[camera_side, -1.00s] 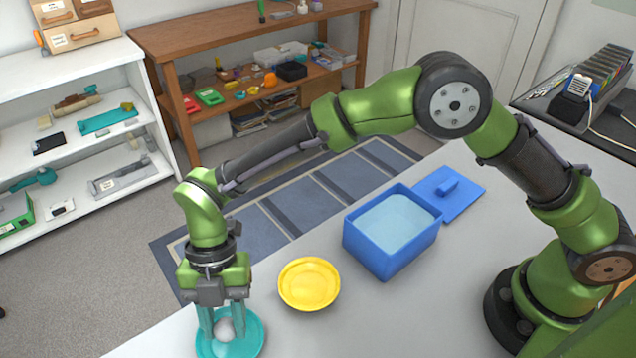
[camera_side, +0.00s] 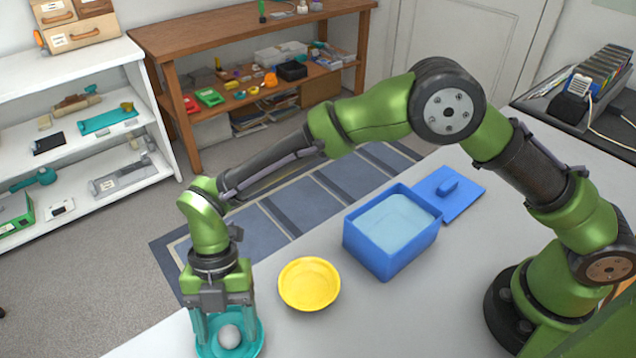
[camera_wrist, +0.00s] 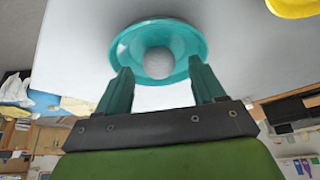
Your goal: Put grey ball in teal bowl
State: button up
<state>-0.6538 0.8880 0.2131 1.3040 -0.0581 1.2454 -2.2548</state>
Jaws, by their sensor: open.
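The grey ball (camera_side: 230,336) rests inside the teal bowl (camera_side: 256,345) at the front edge of the table. In the wrist view the ball (camera_wrist: 158,63) sits inside the bowl (camera_wrist: 193,42), near the rim on the gripper's side. My gripper (camera_side: 226,322) is above the bowl, pointing down, with its fingers apart. In the wrist view the gripper (camera_wrist: 158,75) shows both teal fingers spread, with a clear gap to the ball on each side.
A yellow bowl (camera_side: 309,285) stands just right of the teal bowl. Farther right is a blue box (camera_side: 385,255) with light blue contents, and its blue lid (camera_side: 455,205) lies beside it. The grey table (camera_side: 400,320) is clear in front of the box.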

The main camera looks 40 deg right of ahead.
aim_at(227, 328)
dwell(0.3)
jog(key=shift+r, duration=3.55)
